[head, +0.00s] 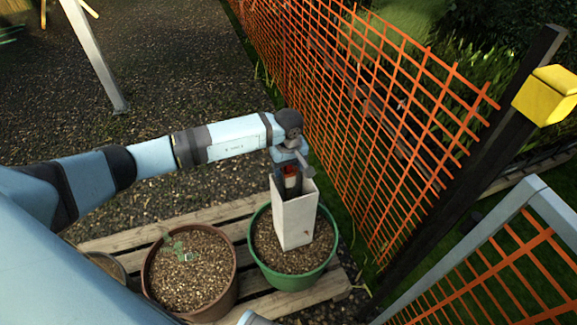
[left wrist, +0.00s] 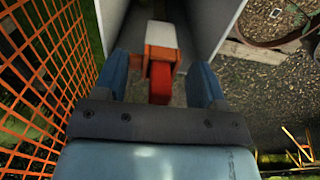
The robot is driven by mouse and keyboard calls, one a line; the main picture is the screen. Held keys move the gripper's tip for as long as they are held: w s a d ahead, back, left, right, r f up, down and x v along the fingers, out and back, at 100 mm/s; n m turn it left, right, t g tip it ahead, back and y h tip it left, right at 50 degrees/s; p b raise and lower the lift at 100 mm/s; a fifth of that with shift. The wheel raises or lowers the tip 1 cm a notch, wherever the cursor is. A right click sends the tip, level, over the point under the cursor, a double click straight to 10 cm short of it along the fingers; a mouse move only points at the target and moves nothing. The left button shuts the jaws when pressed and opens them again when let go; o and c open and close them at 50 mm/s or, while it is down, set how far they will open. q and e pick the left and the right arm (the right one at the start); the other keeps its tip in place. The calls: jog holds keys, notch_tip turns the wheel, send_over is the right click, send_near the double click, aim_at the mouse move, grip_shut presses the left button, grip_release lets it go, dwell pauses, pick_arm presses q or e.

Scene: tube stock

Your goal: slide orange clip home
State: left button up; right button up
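An orange clip (head: 290,171) with a red tab shows at the open top of a pale, square tube (head: 295,221). In the left wrist view the clip (left wrist: 160,74) sits around a white block (left wrist: 162,35), between the walls of the tube (left wrist: 207,25). My left gripper (head: 291,182) is at the tube's mouth. In the wrist view its two blue fingers (left wrist: 164,88) stand on either side of the clip, with a gap on each side. How far the clip sits along the white block is hard to tell. My right gripper is not in view.
The tube stands in a green pot (head: 257,268) of gravelly soil on a wooden pallet (head: 217,212). A brown pot (head: 150,283) with a seedling stands left of it. Orange mesh fencing (head: 345,90) runs close behind and right. A dark post carries a yellow box (head: 547,95).

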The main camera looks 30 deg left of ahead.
pick_arm(q)
jog(key=shift+f, duration=0.25)
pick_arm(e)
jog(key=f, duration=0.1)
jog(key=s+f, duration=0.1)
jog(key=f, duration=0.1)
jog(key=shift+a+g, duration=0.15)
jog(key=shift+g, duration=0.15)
pick_arm(q)
notch_tip(320, 180, up, 14)
jog(key=p, duration=0.1)
jog(key=shift+r, duration=0.15)
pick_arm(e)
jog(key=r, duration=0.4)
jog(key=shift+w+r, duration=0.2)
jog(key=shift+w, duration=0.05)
